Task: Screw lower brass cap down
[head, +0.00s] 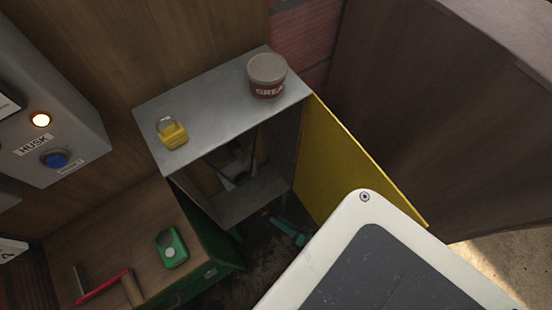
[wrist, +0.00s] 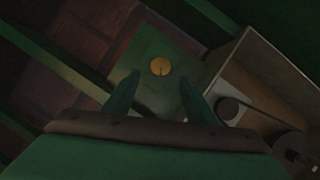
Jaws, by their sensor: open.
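A round brass cap (wrist: 160,66) sits on a dark green plate (wrist: 178,97) in the wrist view, near the top middle. A slot or seam crosses its face. My gripper (wrist: 158,84) is open, with its two dark green fingers pointing toward the cap, one to each side and slightly below it in the picture. Nothing is between the fingers, and I see no contact with the cap. How far the fingertips are from it is hard to judge in the dim light. I cannot make out the cap in the head view.
In the wrist view, a wooden housing (wrist: 237,68) with a belt and pulleys stands close at right. Green beams run at left. In the head view, a grey cabinet (head: 205,105) has its yellow door (head: 350,160) open.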

